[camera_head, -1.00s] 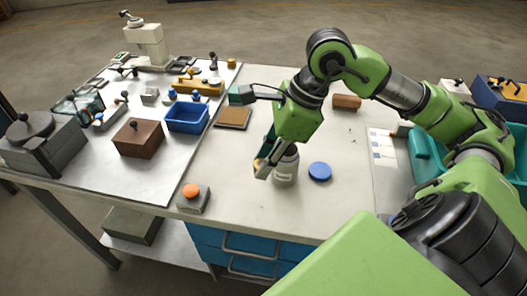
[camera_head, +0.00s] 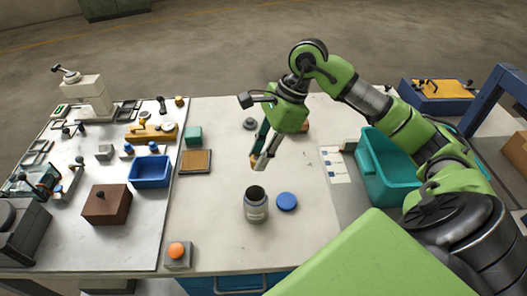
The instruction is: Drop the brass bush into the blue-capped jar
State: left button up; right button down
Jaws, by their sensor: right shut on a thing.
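The jar (camera_head: 256,208) stands upright and open on the light table, with a dark mouth and a pale label. Its blue cap (camera_head: 287,201) lies flat on the table just to its right. My right gripper (camera_head: 259,163) points down, beyond the jar in the picture and apart from it. It is shut on a small brass-coloured piece, the brass bush (camera_head: 253,160), mostly hidden by the fingers. My left gripper is not in view.
A blue bin (camera_head: 150,171), a brown block (camera_head: 107,204) and a box with an orange button (camera_head: 178,254) are to the left. A teal crate (camera_head: 370,172) stands at right. The table around the jar is mostly clear.

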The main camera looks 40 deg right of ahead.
jog(key=shift+d+r, duration=0.1)
jog(key=shift+r, duration=0.1)
jog(key=shift+d+f, duration=0.1)
jog(key=shift+f, duration=0.05)
jog(key=shift+f+b, duration=0.4)
jog(key=shift+f, duration=0.25)
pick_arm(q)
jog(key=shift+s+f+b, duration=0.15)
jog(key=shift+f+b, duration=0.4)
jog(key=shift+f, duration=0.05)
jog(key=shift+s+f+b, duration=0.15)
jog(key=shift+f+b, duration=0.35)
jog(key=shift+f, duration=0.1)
pick_arm(e)
notch_tip(320, 180, down, 4)
jog(key=shift+f, duration=0.25)
jog(key=c, duration=1.6)
grip_release()
jog(key=shift+c, duration=0.2)
